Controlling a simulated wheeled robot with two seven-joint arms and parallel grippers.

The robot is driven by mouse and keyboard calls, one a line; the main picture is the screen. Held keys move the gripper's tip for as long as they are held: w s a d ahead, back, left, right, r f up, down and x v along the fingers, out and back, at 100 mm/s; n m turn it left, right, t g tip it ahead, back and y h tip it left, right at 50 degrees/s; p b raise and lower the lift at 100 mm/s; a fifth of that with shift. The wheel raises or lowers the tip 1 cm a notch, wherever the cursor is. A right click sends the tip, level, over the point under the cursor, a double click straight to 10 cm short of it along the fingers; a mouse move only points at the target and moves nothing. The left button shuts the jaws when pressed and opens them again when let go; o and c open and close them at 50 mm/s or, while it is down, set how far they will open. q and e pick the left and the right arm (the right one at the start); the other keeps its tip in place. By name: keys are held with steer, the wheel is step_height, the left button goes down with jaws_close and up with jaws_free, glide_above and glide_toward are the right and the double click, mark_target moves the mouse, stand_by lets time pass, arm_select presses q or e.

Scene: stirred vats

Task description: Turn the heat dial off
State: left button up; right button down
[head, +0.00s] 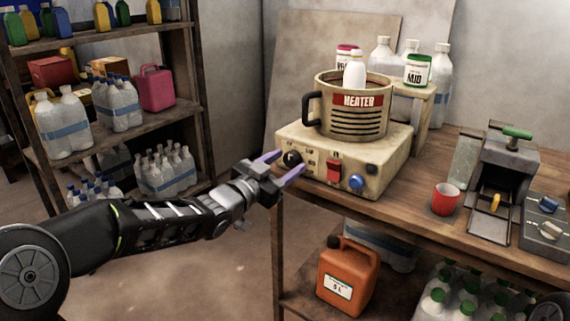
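The heater base (340,195) is a worn cream box on the wooden table, with a vat (357,124) labelled HEATER on top. Its front face carries a black dial (292,158) at the left, a red switch (333,170) in the middle and a blue knob (356,182) at the right. The labels by the controls are too small to read. My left gripper (287,164) is open, with its two purple fingers apart at the front left of the base. The fingertips are close to the black dial, one on either side in the picture; contact cannot be told. My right gripper does not show.
A white bottle (355,72) stands at the vat. A red cup (445,199) and a grey device with a green handle (506,170) are to the right on the table (405,220). An orange canister (346,276) sits below. Shelves (150,128) stand at the left.

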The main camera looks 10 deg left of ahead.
arm_select(q)
steer(key=shift+o, duration=0.3)
steer(key=v, duration=0.7)
steer(key=shift+s+p, duration=0.35)
steer(key=shift+p, duration=0.1)
steer(key=shift+a, duration=0.1)
